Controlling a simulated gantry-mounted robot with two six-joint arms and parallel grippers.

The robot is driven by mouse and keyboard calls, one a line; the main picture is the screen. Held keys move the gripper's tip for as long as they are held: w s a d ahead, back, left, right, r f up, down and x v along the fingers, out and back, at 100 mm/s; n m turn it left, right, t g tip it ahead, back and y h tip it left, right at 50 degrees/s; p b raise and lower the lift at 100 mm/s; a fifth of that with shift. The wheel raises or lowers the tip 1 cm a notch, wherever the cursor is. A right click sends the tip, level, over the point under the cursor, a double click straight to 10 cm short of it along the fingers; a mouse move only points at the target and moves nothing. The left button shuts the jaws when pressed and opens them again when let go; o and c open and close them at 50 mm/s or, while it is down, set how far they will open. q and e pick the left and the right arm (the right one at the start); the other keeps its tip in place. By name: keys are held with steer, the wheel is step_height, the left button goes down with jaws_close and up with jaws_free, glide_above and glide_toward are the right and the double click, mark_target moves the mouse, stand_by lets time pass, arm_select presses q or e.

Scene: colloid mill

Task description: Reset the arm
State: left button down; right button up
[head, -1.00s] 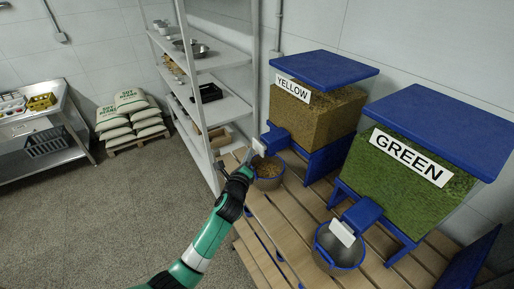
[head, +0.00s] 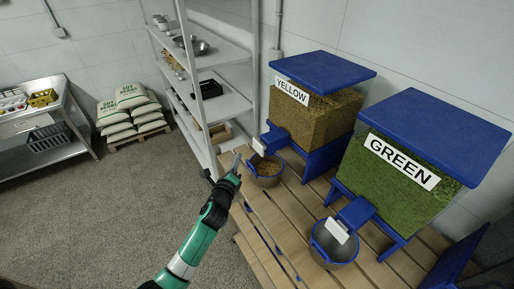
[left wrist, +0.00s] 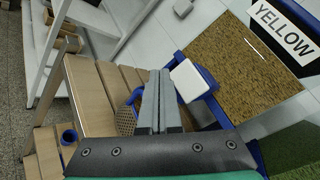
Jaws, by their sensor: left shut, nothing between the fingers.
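My left gripper (head: 236,162) is shut and empty. In the head view it is just left of the bowl (head: 267,168) under the yellow dispenser (head: 316,112), which holds some brown grain. In the left wrist view the shut fingers (left wrist: 158,103) point toward the dispenser's white lever plate (left wrist: 189,80) and stay apart from it. Part of the grain bowl (left wrist: 126,120) shows beside the fingers. My right gripper is in neither view now.
The green dispenser (head: 394,176) stands to the right, with an empty-looking bowl (head: 335,241) under its spout. Both stand on a slatted wooden table (head: 290,222). A metal shelf (head: 214,108) stands behind. Sacks (head: 132,108) and a steel table (head: 50,118) are at the left; open floor (head: 120,200) lies in front.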

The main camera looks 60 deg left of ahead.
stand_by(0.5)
arm_select(q)
steer(key=w+d+r+m+t+h+p, duration=0.1)
steer(key=w+d+r+t, duration=0.1)
steer(key=w+d+r, duration=0.35)
steer(key=w+d+r+t, duration=0.2)
steer(key=w+d+r, duration=0.1)
steer(key=r, duration=0.6)
steer(key=d+r+n+t+h, duration=0.1)
steer(key=d+r+t, duration=0.1)
steer(key=d+r, duration=0.35)
steer(key=d+r+n+t+p, duration=0.1)
steer(key=d+r+t, duration=0.1)
steer(key=r, duration=0.6)
steer(key=d+r+n+t+h, duration=0.1)
steer(key=d+r, duration=0.3)
steer(key=r, duration=0.2)
steer(key=s+d+r+n+t+h, duration=0.3)
steer(key=s+d+r+n+h, duration=0.2)
steer(key=r, duration=0.4)
steer(key=s+d+r+n+t+h, duration=0.3)
steer(key=s+d+r+n+h, duration=0.3)
steer(key=s+d+r+n, duration=0.2)
step_height(320, 180, up, 2)
steer(key=shift+d+r+n+p, duration=0.15)
steer(key=shift+d+n+p, duration=0.25)
steer(key=shift+d+n, duration=0.15)
